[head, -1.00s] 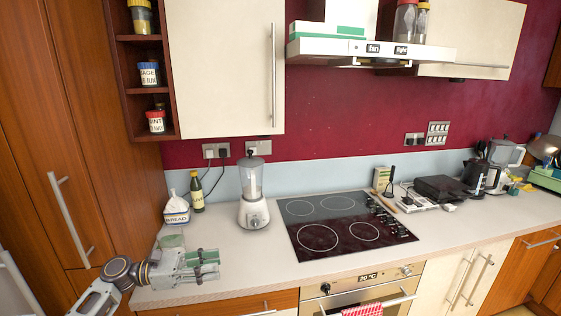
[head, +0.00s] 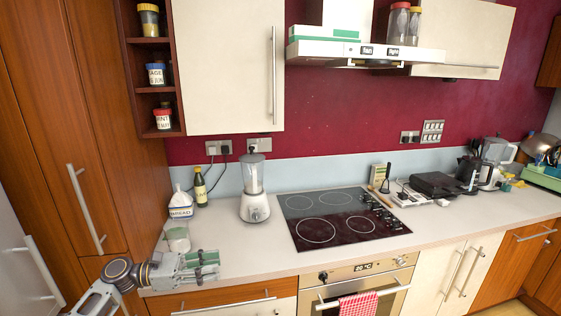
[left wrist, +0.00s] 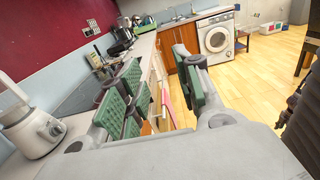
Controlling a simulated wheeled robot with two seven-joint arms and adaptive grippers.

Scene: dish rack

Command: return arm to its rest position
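My left gripper (head: 212,266) is at the lower left of the head view, over the left end of the counter (head: 240,258). Its green-padded fingers point right and stand apart with nothing between them. The left wrist view also shows the fingers (left wrist: 160,88) apart, with cabinets and floor behind the gap. My left arm (head: 110,285) comes in from the bottom left corner. My right arm and gripper do not show in either view.
A translucent container (head: 176,238) stands just behind the gripper. A hob (head: 335,215) lies right of the blender. A tall wooden cabinet (head: 60,130) borders the left side.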

